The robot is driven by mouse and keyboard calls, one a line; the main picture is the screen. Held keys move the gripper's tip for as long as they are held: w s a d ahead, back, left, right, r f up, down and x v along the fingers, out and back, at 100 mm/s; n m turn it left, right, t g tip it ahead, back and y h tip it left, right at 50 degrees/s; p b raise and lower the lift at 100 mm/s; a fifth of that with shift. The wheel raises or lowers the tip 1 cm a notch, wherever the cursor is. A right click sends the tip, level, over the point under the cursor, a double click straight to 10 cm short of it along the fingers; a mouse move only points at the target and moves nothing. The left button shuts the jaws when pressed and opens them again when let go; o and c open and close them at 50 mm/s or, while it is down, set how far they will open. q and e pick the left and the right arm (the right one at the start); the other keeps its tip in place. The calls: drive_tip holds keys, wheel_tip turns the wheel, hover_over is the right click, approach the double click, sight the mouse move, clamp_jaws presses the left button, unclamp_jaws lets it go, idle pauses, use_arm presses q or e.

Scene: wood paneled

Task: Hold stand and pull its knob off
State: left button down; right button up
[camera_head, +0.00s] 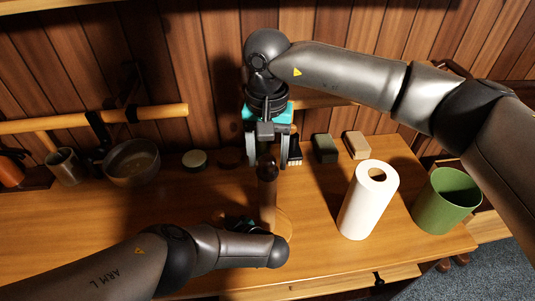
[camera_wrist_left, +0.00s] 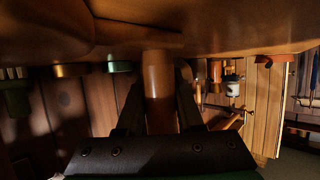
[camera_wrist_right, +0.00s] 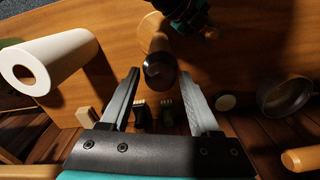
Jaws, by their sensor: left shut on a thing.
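The wooden stand (camera_head: 268,205) is upright on the table, with a light round base (camera_head: 284,222) and a dark rounded knob (camera_head: 267,170) on top. In the left wrist view its post (camera_wrist_left: 158,85) is between my left fingers. My left gripper (camera_head: 248,224) is shut on the post low down, partly hidden by its own arm. My right gripper (camera_head: 267,158) is open and points down from above, one finger on each side of the knob. In the right wrist view the knob (camera_wrist_right: 160,72) lies between the fingertips, with gaps showing on both sides.
A white paper roll (camera_head: 367,202) and a green bin (camera_head: 445,201) stand to the right. A bowl (camera_head: 132,163) and a mug (camera_head: 65,166) stand at left.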

sight(267, 156)
clamp_jaws()
drive_tip(key=shift+r, duration=0.2)
idle(0.7)
drive_tip(key=shift+r, duration=0.95)
drive_tip(key=shift+r, duration=0.1)
drive_tip(key=shift+r, duration=1.95)
use_arm(q)
drive_tip(key=shift+c, duration=2.3)
unclamp_jaws()
